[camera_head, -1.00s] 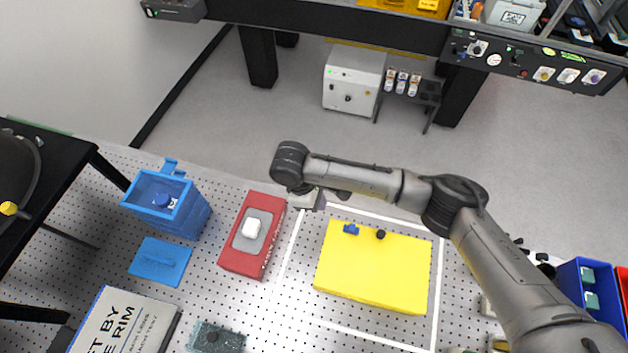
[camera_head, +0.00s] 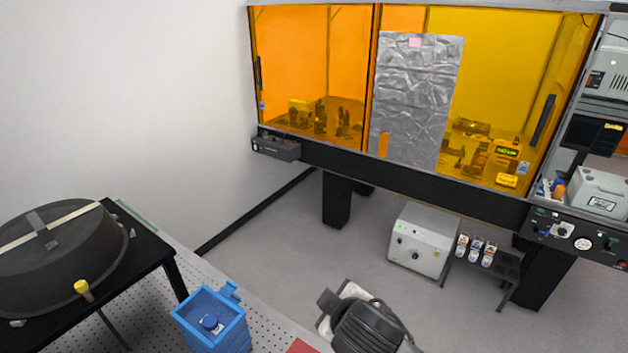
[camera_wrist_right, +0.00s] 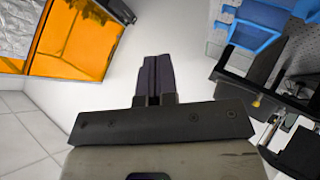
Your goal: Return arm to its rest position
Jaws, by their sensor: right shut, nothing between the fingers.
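My right arm (camera_head: 372,325) shows only in part at the bottom of the head view, with its wrist end raised in front of the open floor. In the right wrist view, my right gripper (camera_wrist_right: 153,75) has its two dark fingers pressed together with nothing between them. The fingers point out over blank wall and touch nothing visible. My left arm and gripper are in neither view.
A blue open box (camera_head: 213,318) stands on the perforated table left of my right arm. A black side table (camera_head: 140,262) bears a large dark round vessel (camera_head: 60,262). An orange-windowed enclosure (camera_head: 315,60) and a white floor unit (camera_head: 420,240) are behind.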

